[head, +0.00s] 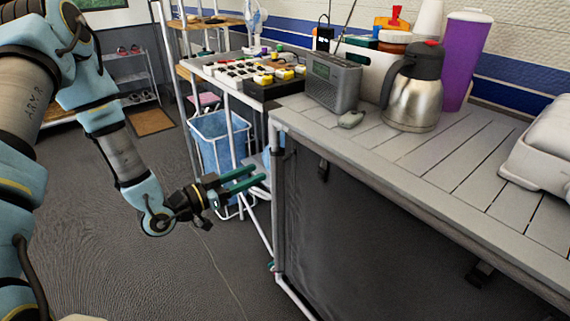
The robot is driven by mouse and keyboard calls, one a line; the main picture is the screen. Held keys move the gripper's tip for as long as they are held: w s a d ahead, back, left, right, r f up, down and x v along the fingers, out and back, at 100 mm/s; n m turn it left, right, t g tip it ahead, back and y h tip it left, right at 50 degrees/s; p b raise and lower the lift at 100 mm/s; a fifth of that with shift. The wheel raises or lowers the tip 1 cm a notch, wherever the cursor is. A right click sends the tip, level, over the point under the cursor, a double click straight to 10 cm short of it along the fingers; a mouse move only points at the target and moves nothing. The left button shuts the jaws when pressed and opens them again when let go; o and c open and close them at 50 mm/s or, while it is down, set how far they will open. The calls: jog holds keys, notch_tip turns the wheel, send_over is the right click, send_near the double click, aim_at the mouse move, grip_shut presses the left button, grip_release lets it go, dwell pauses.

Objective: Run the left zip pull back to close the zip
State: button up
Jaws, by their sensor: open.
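The dark fabric front (380,225) of the camp kitchen unit hangs below the slatted counter. A small dark tab (322,168), which looks like the left zip pull, hangs near the upper left of this front. A second dark tab (482,273) shows lower right. The zip's line is too dark to make out, so I cannot tell how far it is open. My gripper (259,174), with two green fingers apart, is open and empty. It is left of the unit's corner post and points right, clear of the tab in the picture.
The pale corner post (275,200) and a sloping white leg stand between my gripper and the fabric front. A blue bin (215,140) in a wire frame is behind the gripper. A radio (332,82) and steel jug (412,95) stand on the counter. Grey floor in front is free.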

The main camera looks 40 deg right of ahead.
aim_at(288, 157)
jog(key=d+p, duration=0.1)
jog(key=d, duration=0.9)
jog(key=shift+s, duration=0.25)
jog(key=shift+c, duration=0.3)
grip_shut()
jog(key=shift+a, duration=0.1)
dwell(0.5)
